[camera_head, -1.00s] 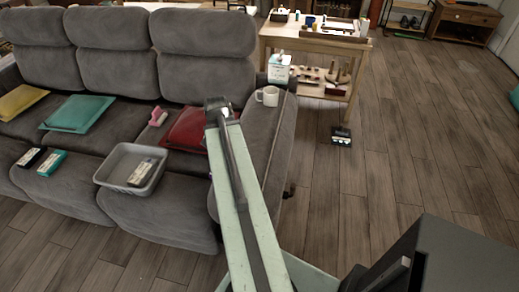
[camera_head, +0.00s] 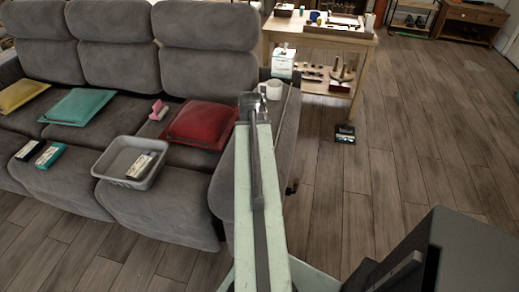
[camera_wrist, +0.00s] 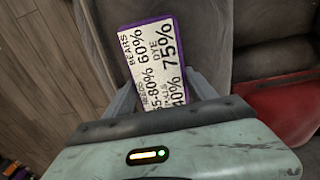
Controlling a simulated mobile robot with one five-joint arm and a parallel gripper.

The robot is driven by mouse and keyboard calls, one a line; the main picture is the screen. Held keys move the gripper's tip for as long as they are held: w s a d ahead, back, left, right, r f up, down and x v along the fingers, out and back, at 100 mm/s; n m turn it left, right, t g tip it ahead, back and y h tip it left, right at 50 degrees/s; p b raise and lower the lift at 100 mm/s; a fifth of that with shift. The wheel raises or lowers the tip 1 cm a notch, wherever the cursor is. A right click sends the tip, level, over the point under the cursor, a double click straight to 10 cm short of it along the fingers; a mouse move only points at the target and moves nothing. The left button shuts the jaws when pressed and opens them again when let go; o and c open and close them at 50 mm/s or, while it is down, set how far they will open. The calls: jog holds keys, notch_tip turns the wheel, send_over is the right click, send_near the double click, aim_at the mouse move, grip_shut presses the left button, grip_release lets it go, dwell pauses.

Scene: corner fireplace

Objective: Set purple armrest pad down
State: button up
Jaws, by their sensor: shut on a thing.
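The purple armrest pad (camera_wrist: 153,60) shows in the wrist view as a white, printed top with a purple edge. My gripper (camera_wrist: 165,92) is shut on it, with one finger on each side of its near end. The grey sofa armrest (camera_wrist: 190,32) lies beneath the pad. I cannot tell whether the pad touches it. In the head view the end of my arm reaches over the right armrest (camera_head: 284,130), and it hides the pad and the fingers.
A white mug (camera_head: 273,90) stands on the armrest just right of my arm's end. A red cushion (camera_head: 198,124) lies on the seat to the left, near a grey bin (camera_head: 112,160). A wooden table (camera_head: 345,38) stands behind. Floor to the right is mostly open.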

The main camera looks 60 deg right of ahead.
jog(key=shift+f, duration=0.1)
jog(key=o, duration=1.4)
notch_tip(320, 180, up, 12)
jog(key=p, duration=1.2)
jog(key=shift+r, duration=0.2)
jog(key=shift+w, duration=0.1)
